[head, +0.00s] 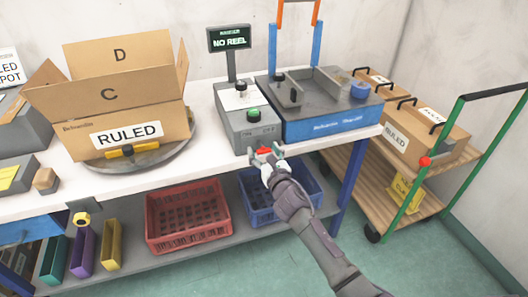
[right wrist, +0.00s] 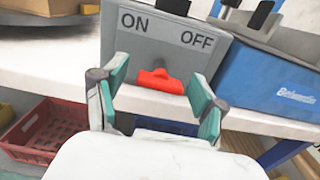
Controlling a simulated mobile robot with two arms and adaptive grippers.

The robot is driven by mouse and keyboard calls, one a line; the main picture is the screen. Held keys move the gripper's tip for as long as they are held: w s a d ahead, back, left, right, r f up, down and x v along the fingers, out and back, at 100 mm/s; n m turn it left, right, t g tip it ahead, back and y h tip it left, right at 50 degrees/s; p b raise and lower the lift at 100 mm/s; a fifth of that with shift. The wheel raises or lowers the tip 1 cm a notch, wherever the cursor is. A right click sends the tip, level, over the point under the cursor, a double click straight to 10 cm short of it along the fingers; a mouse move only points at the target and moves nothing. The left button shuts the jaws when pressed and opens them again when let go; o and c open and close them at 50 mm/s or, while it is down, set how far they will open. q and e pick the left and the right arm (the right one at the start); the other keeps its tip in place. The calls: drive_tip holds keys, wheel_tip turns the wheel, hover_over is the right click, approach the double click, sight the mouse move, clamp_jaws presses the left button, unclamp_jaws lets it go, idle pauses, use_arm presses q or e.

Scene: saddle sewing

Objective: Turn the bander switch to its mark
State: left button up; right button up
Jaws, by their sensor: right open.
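The bander switch is a small red knob (right wrist: 160,82) on the front face of the grey control box (head: 243,125). In the right wrist view the box face carries the words ON, at upper left, and OFF, at upper right. The knob sits below and between these words; I cannot tell exactly which way it points. My right gripper (right wrist: 160,92) is open, with one green-padded finger on each side of the knob and visible gaps to it. In the head view the gripper (head: 271,158) is at the box's lower front. My left gripper is not in view.
A display (head: 230,38) above the box reads NO REEL. The blue-based machine (head: 335,123) stands to the right, and a RULED carton (head: 124,113) on a turntable to the left. Red (head: 187,216) and blue crates (head: 262,208) sit below; a trolley (head: 430,205) stands at right.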

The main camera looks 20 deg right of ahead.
drive_tip(key=c, duration=1.2)
drive_tip(key=shift+o, duration=0.2)
